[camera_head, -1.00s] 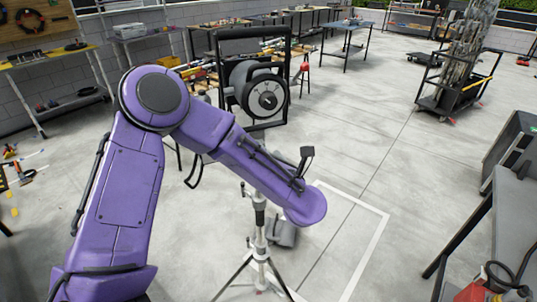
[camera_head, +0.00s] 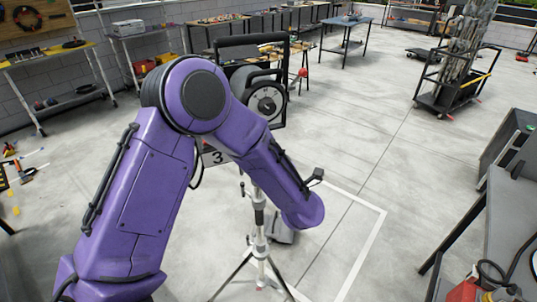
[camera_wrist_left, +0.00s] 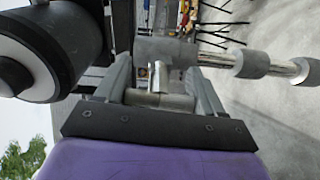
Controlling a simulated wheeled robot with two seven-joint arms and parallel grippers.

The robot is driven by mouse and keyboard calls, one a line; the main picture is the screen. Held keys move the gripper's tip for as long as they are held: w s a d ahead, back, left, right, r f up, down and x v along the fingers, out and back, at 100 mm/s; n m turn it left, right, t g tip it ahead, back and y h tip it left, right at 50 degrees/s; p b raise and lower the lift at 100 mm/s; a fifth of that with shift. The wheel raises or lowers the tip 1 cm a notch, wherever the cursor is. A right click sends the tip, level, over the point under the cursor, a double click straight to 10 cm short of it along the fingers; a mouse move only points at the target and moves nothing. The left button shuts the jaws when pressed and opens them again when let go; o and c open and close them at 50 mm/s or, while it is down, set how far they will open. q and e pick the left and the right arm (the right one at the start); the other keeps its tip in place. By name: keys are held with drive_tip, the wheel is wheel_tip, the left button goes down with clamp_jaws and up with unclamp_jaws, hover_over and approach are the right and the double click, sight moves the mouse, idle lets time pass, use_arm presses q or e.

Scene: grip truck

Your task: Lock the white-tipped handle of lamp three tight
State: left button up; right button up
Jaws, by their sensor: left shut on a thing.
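Lamp three has a black round head (camera_head: 268,103) in a black yoke, on a silver tripod stand (camera_head: 260,222). A sign with a 3 (camera_head: 218,157) shows partly behind my left arm. In the left wrist view, a grey joint with silver tubes (camera_wrist_left: 272,65) runs in from the right, and the dark lamp head (camera_wrist_left: 45,50) is at upper left. My left gripper (camera_wrist_left: 160,80) is shut on a short light grey handle (camera_wrist_left: 160,100) that lies between its fingers under the joint. Whether its tip is white is unclear. The head view hides this gripper. My right gripper is not in view.
A dark workbench (camera_head: 505,210) stands at the right, with a red item (camera_head: 465,291) in the lower right corner. A black cart (camera_head: 455,95) stands further back. Benches with tools line the back and left. The grey floor between is mostly clear.

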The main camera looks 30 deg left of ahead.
use_arm(q)
drive_tip(key=m+p, duration=0.1)
drive_tip(key=m, duration=0.2)
drive_tip(key=shift+m+p, duration=0.3)
drive_tip(key=shift+m, duration=0.1)
drive_tip(key=m+p, duration=0.2)
drive_tip(key=m, duration=0.2)
drive_tip(key=shift+m, duration=0.3)
drive_tip(key=m+p, duration=0.1)
drive_tip(key=m, duration=0.2)
drive_tip(key=shift+s+f+p, duration=0.1)
drive_tip(key=shift+p, duration=0.2)
drive_tip(key=shift+a+f+m+p, duration=0.1)
drive_tip(key=shift+m+p, duration=0.5)
drive_tip(key=shift+m, duration=1.1)
drive_tip(key=o, duration=1)
drive_tip(key=shift+c, duration=0.2)
